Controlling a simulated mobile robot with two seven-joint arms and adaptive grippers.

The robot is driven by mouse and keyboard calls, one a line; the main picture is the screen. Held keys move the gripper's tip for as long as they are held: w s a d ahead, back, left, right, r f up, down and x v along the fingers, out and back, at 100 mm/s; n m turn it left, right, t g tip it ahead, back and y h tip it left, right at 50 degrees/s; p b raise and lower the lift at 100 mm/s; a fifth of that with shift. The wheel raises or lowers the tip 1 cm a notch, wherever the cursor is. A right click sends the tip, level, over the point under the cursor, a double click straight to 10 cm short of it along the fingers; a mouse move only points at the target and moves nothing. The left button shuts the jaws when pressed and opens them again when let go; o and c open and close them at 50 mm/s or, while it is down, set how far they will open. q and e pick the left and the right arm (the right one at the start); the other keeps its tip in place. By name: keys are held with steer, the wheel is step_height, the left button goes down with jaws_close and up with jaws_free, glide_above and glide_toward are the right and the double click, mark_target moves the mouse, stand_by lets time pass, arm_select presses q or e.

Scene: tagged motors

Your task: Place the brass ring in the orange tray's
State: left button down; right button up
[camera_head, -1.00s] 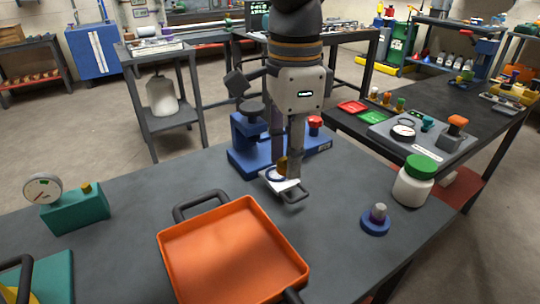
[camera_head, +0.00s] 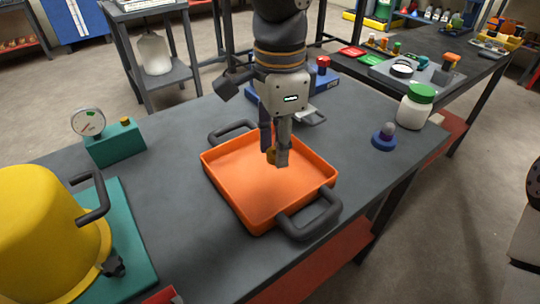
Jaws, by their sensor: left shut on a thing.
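The orange tray (camera_head: 229,182) lies on the dark workbench in the middle of the head view, with dark handles at its far left and near right. My left gripper (camera_head: 274,157) points down over the tray's far part. It is shut on the small brass ring (camera_head: 270,156), which shows only partly between the fingertips. I cannot tell whether the ring touches the tray floor. My right gripper is not in view.
A blue vise-like fixture (camera_head: 325,81) stands behind my gripper. A white jar with a green lid (camera_head: 416,105) and a blue-based knob (camera_head: 384,137) stand right. A teal gauge block (camera_head: 115,146) and a yellow pot (camera_head: 45,235) stand left. Bare bench surrounds the tray.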

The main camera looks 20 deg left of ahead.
arm_select(q)
glide_above(269, 175)
steer(key=f, duration=0.5)
steer(key=shift+s+d+f+b, duration=0.1)
steer(key=shift+s+f+b, duration=0.15)
steer(key=shift+f+b, duration=0.15)
steer(key=shift+w+f, duration=0.15)
steer(key=shift+f, duration=0.75)
steer(key=shift+w+f, duration=0.1)
steer(key=shift+f, duration=0.75)
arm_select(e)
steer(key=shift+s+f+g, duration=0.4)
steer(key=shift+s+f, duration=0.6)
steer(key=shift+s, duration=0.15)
arm_select(q)
steer(key=shift+a+f, duration=0.15)
steer(key=shift+a, duration=0.05)
steer(key=c, duration=1.3)
jaws_free()
step_height(269, 175, up, 12)
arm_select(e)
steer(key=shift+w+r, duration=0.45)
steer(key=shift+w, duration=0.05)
